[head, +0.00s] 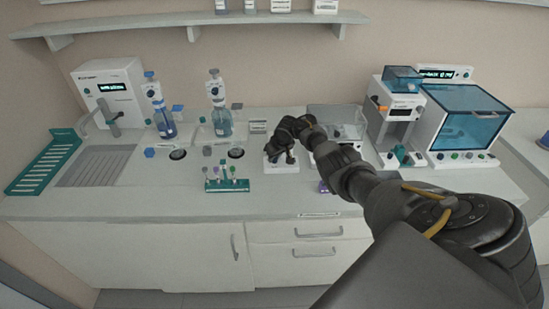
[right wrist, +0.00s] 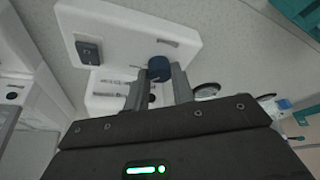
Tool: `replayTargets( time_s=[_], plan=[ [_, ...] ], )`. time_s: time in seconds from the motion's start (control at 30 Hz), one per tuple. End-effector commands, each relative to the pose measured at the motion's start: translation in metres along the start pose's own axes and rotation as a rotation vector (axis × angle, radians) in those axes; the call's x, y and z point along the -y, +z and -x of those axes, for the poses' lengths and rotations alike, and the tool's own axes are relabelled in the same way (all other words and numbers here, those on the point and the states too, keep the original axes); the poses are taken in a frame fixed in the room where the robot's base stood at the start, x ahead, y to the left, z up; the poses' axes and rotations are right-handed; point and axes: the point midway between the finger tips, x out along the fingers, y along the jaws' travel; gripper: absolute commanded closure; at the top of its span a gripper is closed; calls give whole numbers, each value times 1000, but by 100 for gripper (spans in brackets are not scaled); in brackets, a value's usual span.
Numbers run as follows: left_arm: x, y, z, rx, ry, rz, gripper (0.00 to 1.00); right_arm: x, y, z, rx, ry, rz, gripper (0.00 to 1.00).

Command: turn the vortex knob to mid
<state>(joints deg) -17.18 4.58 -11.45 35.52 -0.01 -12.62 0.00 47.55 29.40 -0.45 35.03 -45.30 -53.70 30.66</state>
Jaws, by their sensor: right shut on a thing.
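The vortex mixer is a small white device (head: 282,168) at the middle of the bench in the head view. In the right wrist view its white body (right wrist: 120,30) is close up, with a black switch (right wrist: 88,51) on it. A dark blue round knob (right wrist: 160,67) sits between my right fingertips. My right gripper (head: 287,152) reaches down over the mixer, and its fingers (right wrist: 160,76) are shut on the knob. The arm and gripper hide much of the mixer in the head view. I cannot read the knob's pointer. My left gripper is not in view.
A teal rack with several tubes (head: 226,180) stands left of the mixer. Two blue bottles (head: 222,122) with dispensers stand behind it. A white device (head: 398,112) and a blue-windowed cabinet (head: 465,125) stand at the right. The bench front left is clear.

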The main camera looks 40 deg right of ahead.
Motion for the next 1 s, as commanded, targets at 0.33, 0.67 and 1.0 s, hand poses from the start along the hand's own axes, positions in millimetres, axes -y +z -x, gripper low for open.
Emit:
replayTargets(
  time_s=[0.33,0.67,1.0],
  plan=[
    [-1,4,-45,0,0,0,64,-4,2,-7,-3,-124,299,98],
    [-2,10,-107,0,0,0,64,-4,2,-9,-3,-222,533,98],
    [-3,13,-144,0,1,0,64,-4,0,-4,-1,-275,658,98]
  ],
)
